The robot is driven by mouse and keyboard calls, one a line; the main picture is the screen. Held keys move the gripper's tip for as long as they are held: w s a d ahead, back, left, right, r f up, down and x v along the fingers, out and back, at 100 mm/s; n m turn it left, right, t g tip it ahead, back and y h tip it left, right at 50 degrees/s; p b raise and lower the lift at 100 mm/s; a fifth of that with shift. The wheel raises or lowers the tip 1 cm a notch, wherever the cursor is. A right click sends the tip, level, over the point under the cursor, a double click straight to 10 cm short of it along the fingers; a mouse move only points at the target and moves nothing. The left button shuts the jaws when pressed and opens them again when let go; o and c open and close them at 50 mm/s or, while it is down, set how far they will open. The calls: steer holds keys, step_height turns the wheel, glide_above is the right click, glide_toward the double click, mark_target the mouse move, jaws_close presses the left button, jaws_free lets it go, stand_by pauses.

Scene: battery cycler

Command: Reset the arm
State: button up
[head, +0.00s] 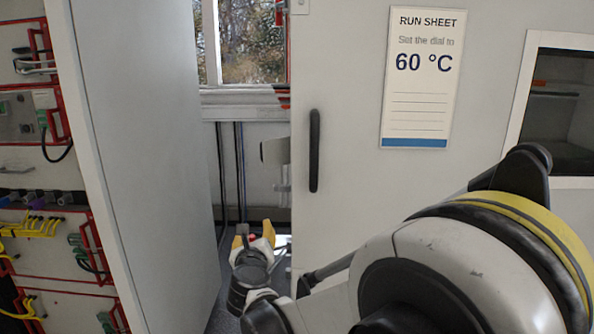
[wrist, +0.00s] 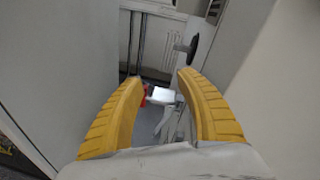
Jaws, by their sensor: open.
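My gripper (head: 254,238) is low in the middle of the head view, in front of the gap between two tall grey cabinets. In the wrist view its two yellow fingers (wrist: 158,82) stand apart with nothing between them. My arm reaches in from the lower right of the head view.
A cabinet with a black handle (head: 314,150), a run sheet (head: 423,78) reading 60 °C and a dark window (head: 562,112) stands at right. A rack (head: 45,215) with yellow cables is at left, beside a grey panel (head: 135,150). A window (head: 245,42) is behind the gap.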

steer(key=s+d+r+n+y, duration=0.3)
steer(key=s+d+r+n, duration=0.15)
steer(key=r+n, duration=0.35)
steer(key=s+d+r+n+y, duration=0.3)
steer(key=s+d+r+n, duration=0.15)
steer(key=n, duration=0.45)
steer(key=s+d+f+n+g+h, duration=0.3)
steer(key=s+d+f+n, duration=0.4)
steer(key=s, duration=0.5)
steer(key=s+d+f+n+g+h, duration=0.4)
steer(key=s+d+f+n+g, duration=0.2)
steer(key=s+d+f, duration=0.4)
steer(key=s+d, duration=0.3)
steer(key=d, duration=0.1)
steer(key=shift+s+f+n, duration=0.2)
steer(key=shift+f+n, duration=0.15)
steer(key=shift+n, duration=0.05)
